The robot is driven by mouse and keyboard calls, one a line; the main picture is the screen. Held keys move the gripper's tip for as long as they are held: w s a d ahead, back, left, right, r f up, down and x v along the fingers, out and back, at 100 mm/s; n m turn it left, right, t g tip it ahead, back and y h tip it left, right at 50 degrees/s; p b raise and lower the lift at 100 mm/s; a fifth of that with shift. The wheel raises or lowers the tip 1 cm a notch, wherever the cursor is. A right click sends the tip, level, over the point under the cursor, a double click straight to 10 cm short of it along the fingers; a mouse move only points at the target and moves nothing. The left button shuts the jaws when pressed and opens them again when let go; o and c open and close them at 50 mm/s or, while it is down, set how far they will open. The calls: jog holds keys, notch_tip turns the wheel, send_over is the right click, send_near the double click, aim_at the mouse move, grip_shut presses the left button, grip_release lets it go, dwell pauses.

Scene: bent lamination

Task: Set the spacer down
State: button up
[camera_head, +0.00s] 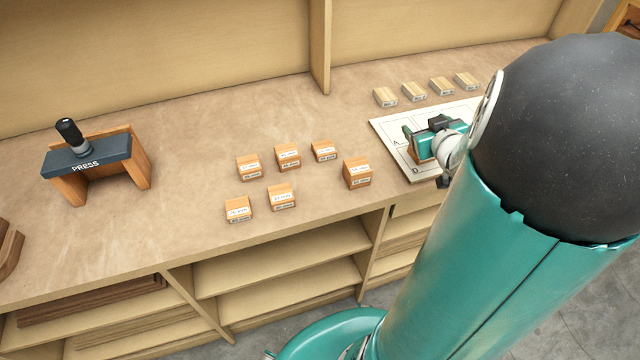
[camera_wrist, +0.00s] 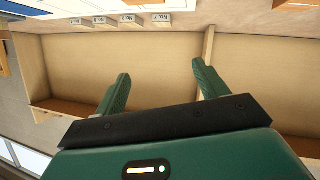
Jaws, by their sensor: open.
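My gripper (camera_head: 424,140) is over the white board (camera_head: 385,128) at the right of the bench, partly hidden by my arm. In the wrist view its two green fingers (camera_wrist: 160,72) are spread apart with nothing visible between them. An orange wooden block (camera_head: 418,152), likely a spacer, shows by the fingers over the board; I cannot tell whether it touches them or rests on the board. Several other labelled wooden spacers, such as this one (camera_head: 357,173), stand on the bench left of the board.
A dark-topped wooden press (camera_head: 87,158) stands at the left. Several pale labelled blocks (camera_head: 414,92) sit in a row behind the board. The bench between the press and the spacers is clear. A back panel (camera_head: 160,60) and upright divider (camera_head: 320,45) bound the rear.

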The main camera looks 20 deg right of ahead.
jog(key=w+a+r+g, duration=0.2)
jog(key=a+r, duration=0.3)
jog(key=a, duration=0.1)
jog(key=s+a+r+g+y, duration=0.1)
jog(key=s+a, duration=0.3)
jog(key=a, duration=0.5)
jog(key=s+a+r+g+y, duration=0.1)
jog(key=s+a+g+y, duration=0.1)
jog(key=s+a, duration=0.3)
jog(key=s+a+r+n+g+y, duration=0.1)
jog(key=s+a, duration=0.3)
jog(key=a, duration=0.9)
jog(key=shift+s+g+y, duration=0.3)
jog(key=shift+g+y, duration=0.1)
jog(key=shift+g, duration=0.1)
